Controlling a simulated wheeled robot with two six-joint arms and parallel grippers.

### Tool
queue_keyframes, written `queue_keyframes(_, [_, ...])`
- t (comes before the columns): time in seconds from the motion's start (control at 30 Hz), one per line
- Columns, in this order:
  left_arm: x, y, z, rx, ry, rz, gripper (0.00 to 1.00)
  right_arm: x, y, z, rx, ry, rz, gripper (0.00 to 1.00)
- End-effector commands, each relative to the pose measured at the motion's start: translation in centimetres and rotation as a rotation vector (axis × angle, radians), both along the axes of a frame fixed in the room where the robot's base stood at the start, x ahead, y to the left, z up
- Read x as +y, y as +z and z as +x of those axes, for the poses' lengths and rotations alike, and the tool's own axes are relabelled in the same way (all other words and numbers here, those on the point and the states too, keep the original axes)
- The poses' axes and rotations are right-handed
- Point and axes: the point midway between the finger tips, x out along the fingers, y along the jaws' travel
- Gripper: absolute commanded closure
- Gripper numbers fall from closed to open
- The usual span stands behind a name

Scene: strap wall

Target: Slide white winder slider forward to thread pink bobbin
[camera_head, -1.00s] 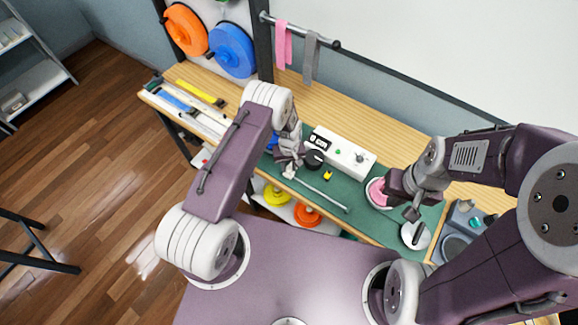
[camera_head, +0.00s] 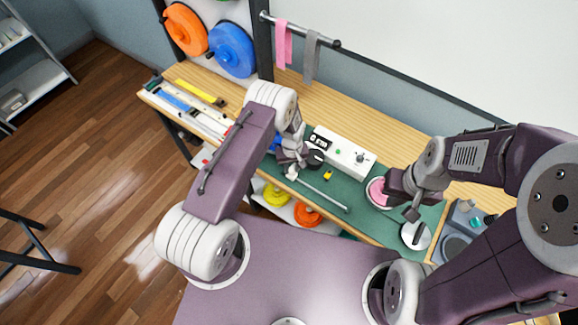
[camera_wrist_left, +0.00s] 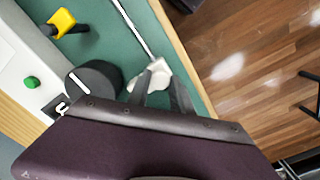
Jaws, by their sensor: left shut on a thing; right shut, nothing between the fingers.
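The white winder slider (camera_wrist_left: 152,76) sits at the near end of a thin pale rail (camera_head: 322,195) that runs over the green mat. My left gripper (camera_wrist_left: 158,92) is shut on the slider, its fingers partly covering it. In the head view the left gripper (camera_head: 292,168) is at the rail's left end. The pink bobbin (camera_head: 377,191) sits in a round white holder near the rail's right end. My right gripper (camera_head: 411,208) is shut and empty, just right of the bobbin, and its wrist stands close to the holder's edge.
A white disc (camera_head: 416,235) lies at the mat's right end. The green mat (camera_head: 350,185) is clear along the rail.

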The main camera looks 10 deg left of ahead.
Motion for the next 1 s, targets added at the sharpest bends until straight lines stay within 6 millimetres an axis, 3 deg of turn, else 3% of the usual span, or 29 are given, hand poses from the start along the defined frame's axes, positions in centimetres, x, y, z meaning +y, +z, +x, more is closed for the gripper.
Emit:
queue_keyframes(0.6, [-16.1,-0.4,-5.8,-0.003,-0.007,-0.002,1.00,0.0,-4.9,0.0,0.000,0.000,0.000,1.00])
queue_keyframes(0.8, [-19.6,-0.3,-7.1,-0.002,-0.004,-0.002,1.00,0.0,-6.2,0.0,0.000,0.000,0.000,1.00])
queue_keyframes(1.0, [-21.4,-0.1,-7.7,-0.002,-0.001,-0.001,1.00,0.0,-6.8,0.0,0.000,0.000,0.000,1.00])
